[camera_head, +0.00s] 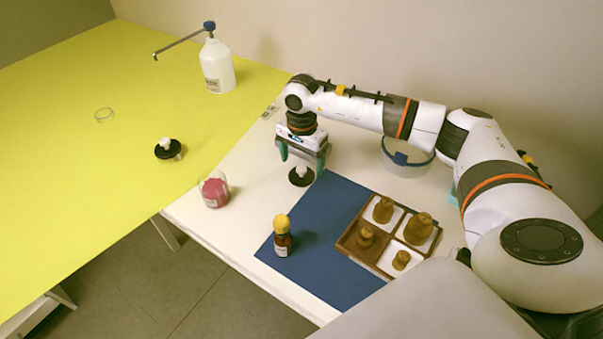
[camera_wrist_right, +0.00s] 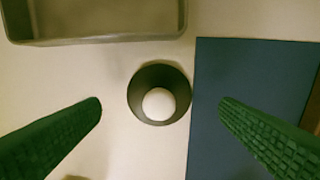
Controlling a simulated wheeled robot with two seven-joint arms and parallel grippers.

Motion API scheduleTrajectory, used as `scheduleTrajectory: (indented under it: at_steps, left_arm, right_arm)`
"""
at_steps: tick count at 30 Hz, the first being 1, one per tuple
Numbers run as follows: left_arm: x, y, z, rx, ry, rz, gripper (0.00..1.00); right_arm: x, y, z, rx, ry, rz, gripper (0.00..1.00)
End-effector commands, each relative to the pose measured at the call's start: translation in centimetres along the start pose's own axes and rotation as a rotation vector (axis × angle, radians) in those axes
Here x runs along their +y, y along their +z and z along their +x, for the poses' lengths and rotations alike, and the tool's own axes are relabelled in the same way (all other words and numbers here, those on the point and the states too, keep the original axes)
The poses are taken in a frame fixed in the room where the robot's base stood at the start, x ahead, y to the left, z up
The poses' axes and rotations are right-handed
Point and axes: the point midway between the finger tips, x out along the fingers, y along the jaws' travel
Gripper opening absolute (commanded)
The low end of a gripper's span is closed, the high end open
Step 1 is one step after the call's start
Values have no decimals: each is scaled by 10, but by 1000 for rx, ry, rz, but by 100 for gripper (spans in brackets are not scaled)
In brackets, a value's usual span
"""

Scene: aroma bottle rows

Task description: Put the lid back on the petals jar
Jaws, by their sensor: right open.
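The petals jar (camera_head: 213,191) is a small clear jar with pink petals and an open top, standing near the left edge of the white table. A black round lid with a white knob (camera_head: 301,177) lies on the white table beside the blue mat's corner. The lid also shows in the right wrist view (camera_wrist_right: 146,79), knob facing the camera. My right gripper (camera_head: 303,156) is above the lid, open and empty, its green fingers on either side of it in the wrist view. My left gripper is not in view.
A blue mat (camera_head: 335,205) holds a brown bottle with yellow cap (camera_head: 282,237) and a wooden tray (camera_head: 349,243) of corked bottles. The yellow table (camera_head: 90,190) holds another black lid-like piece (camera_head: 174,150) and a white pump bottle (camera_head: 216,67).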

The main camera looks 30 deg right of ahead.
Motion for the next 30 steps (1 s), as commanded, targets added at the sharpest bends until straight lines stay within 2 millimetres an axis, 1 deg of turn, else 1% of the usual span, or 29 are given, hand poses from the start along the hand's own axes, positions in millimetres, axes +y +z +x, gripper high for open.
scheduleTrajectory:
  at_steps: [1, 3, 6, 9, 17, 18, 20, 24, 26, 27, 30]
  left_arm:
    - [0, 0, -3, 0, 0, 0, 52]
    - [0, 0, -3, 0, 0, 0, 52]
    - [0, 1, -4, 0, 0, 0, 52]
    - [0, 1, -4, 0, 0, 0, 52]
    - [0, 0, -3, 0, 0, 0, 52]
    - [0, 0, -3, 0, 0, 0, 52]
    - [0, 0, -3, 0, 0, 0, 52]
    - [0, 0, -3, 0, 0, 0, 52]
    - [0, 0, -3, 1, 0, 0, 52]
    - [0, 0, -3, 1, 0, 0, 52]
    - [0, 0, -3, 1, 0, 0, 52]
  right_arm:
    - [0, -1, 8, 2, -3, 1, 85]
    - [0, -1, 19, 3, -2, 0, 85]
    - [0, 0, 28, 1, -1, 0, 85]
    - [1, 0, 31, 1, 1, -1, 85]
    - [1, 0, 31, 1, 1, -1, 85]
    - [1, 0, 31, 1, 1, -1, 84]
    - [1, 0, 31, 0, 1, -1, 74]
    - [1, 0, 31, 0, 1, -1, 51]
    - [1, 0, 31, 1, 1, 0, 41]
    - [1, 0, 31, 0, 1, 0, 38]
    - [1, 0, 31, 0, 1, 0, 37]
